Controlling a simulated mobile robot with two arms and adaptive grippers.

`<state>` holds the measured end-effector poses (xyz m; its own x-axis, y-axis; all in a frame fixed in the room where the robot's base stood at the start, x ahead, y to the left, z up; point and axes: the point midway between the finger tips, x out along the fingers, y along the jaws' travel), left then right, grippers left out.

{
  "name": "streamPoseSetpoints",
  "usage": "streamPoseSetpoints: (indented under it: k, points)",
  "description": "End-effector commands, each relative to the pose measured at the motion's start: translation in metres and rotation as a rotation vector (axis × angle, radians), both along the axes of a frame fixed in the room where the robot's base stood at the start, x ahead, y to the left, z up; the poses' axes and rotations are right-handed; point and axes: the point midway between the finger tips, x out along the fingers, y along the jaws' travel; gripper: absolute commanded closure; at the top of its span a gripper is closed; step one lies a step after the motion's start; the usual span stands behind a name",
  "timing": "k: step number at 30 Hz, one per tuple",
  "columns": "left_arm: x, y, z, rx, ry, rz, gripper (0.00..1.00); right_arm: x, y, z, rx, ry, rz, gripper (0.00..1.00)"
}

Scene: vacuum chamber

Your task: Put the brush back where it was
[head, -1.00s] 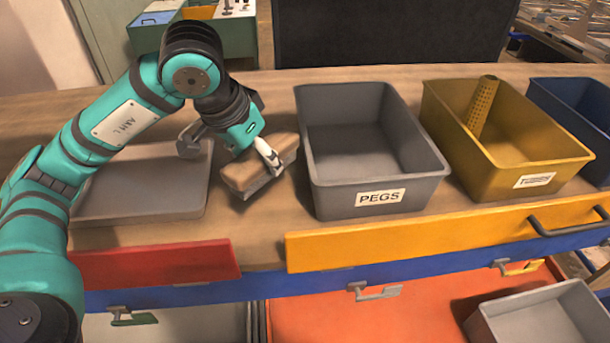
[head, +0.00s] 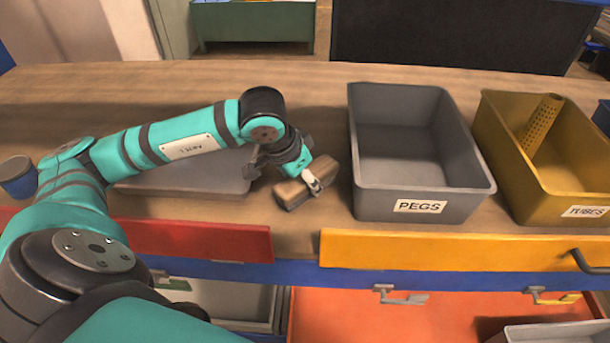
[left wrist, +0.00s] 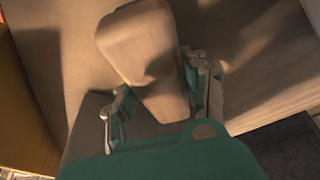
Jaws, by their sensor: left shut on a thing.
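The brush (head: 291,194) is a brown, wood-coloured block with rounded edges. It is in my left gripper (head: 313,180), between the grey slab and the PEGS bin, at or just above the tabletop; I cannot tell if it touches. In the left wrist view the brush (left wrist: 140,45) lies between the two fingers of the gripper (left wrist: 161,100), its far end sticking out beyond them. The brush's underside is hidden. My right gripper is not in view.
A grey PEGS bin (head: 364,200) stands just right of the brush, with a yellow TUBES bin (head: 540,208) beyond it holding a perforated tube (head: 541,122). A flat grey slab (head: 190,185) lies left under my arm. A blue cup-like thing (head: 18,178) stands far left. The back tabletop is clear.

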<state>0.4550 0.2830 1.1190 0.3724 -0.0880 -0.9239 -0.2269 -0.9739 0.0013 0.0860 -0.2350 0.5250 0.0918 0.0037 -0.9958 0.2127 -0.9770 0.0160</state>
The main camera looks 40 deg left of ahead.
Motion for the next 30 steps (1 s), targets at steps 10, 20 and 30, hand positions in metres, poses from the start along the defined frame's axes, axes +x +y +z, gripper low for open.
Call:
streamPoseSetpoints:
  k: [10,20,30]
  points:
    - [0.000,0.000,-0.003,-0.001,-0.001,0.001,0.53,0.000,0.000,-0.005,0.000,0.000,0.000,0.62]
    - [0.000,0.000,-0.002,-0.001,-0.001,0.001,0.32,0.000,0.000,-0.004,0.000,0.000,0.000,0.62]
    - [-0.007,0.003,0.022,0.001,-0.008,0.001,0.32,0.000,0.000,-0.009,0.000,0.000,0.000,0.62]
